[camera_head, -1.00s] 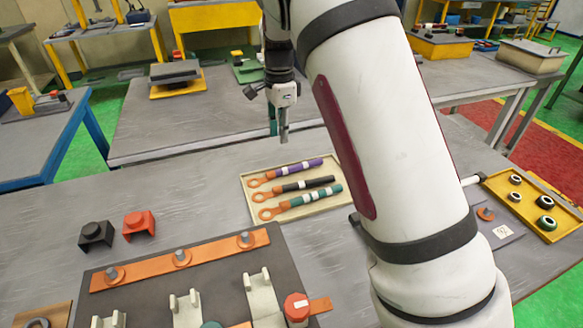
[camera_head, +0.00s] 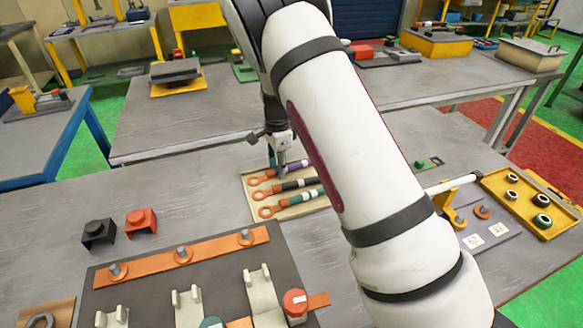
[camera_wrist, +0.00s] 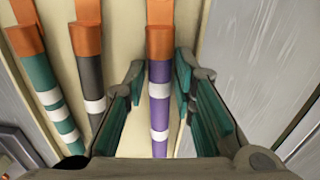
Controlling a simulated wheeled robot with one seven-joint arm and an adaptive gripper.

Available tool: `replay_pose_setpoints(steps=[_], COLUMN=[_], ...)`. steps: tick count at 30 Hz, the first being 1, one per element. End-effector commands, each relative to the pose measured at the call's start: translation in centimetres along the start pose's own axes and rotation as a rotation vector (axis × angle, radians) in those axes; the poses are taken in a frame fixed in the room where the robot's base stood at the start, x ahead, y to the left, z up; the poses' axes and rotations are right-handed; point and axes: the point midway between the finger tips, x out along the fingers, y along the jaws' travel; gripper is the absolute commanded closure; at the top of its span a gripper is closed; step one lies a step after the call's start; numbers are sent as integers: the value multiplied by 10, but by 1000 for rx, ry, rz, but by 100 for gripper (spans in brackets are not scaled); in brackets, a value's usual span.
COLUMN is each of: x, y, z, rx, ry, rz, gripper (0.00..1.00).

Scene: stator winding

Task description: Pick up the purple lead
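The purple lead (camera_head: 293,165), with white bands and a copper ring end, lies at the back of a cream tray (camera_head: 288,214). The black lead (camera_head: 296,185) and the teal lead (camera_head: 302,198) lie parallel in front of it. My gripper (camera_head: 281,170) is down at the purple lead. In the wrist view, my gripper (camera_wrist: 159,78) is open, with one finger on each side of the purple lead (camera_wrist: 160,95). Gaps show beside the lead. The black lead (camera_wrist: 93,75) and teal lead (camera_wrist: 41,85) are left of the fingers. My arm hides the tray's right end in the head view.
A fixture board with a copper bar (camera_head: 180,258) and pale brackets (camera_head: 262,290) stands in front. A black block (camera_head: 98,233) and a red block (camera_head: 141,221) are to the left. A yellow tray of rings (camera_head: 528,203) is at the right.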

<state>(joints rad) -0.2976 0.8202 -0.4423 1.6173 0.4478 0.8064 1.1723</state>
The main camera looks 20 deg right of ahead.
Motion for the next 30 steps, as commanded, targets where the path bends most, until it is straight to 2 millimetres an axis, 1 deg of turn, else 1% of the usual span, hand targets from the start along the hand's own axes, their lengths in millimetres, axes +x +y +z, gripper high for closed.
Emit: replay_pose_setpoints(steps=[7,10,11,23,26,30], x=[2,2,2,-2,-8,-25], y=[0,0,0,-1,-1,-2], z=[0,0,0,0,0,0], rx=[0,0,0,-1,-1,0], ry=[0,0,0,0,0,-1], rz=[-1,-1,-1,-2,-3,-5], gripper=[76,98,100,100,100,100])
